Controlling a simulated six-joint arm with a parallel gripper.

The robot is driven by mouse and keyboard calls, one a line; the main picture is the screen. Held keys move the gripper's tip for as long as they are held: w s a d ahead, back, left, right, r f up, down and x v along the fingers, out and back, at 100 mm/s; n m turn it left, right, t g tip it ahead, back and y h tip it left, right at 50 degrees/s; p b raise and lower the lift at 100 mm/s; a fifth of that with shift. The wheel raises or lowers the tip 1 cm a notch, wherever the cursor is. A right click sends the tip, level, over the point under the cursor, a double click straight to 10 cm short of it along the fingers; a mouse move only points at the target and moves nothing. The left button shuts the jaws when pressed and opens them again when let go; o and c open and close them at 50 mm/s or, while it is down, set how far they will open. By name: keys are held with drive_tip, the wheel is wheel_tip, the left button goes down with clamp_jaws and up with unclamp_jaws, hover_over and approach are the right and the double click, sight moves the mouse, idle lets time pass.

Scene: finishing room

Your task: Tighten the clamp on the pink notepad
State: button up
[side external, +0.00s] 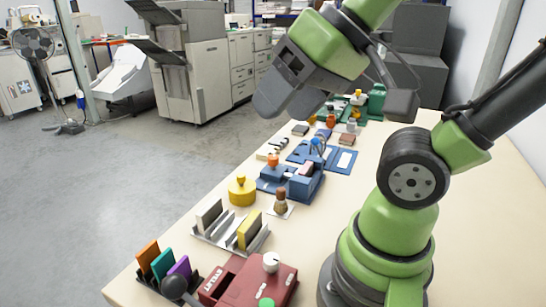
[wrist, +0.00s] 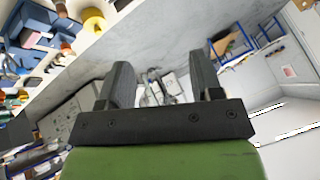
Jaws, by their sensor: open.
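A blue clamp fixture (side external: 290,187) stands on the cream table, near the middle of its length. A small pink block (side external: 306,168), which looks like the pink notepad, sits in its right part. How tight the clamp is cannot be told. My gripper (side external: 285,102) is high above the table's far left edge, behind and above the fixture, apart from everything. In the wrist view my gripper's fingers (wrist: 163,82) are spread with nothing between them.
A yellow round container (side external: 242,191) and a brown-topped stamp (side external: 281,201) stand just in front of the fixture. Nearer are a grey rack (side external: 228,233) with upright pads and a red machine (side external: 250,283). A blue mat (side external: 338,160) with tools lies behind.

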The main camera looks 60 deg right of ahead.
drive_tip(key=w+d+r+n+g+h, duration=0.1)
drive_tip(key=w+d+n, duration=0.2)
drive_tip(key=w+d, duration=0.3)
drive_tip(key=n+g, duration=0.6)
drive_tip(key=n, duration=0.4)
hover_over(273, 157)
wheel_tip(273, 157, down, 18)
drive_tip(key=shift+h, duration=0.4)
wheel_tip(273, 157, down, 10)
drive_tip(key=shift+r, duration=0.15)
drive_tip(key=c, duration=0.9)
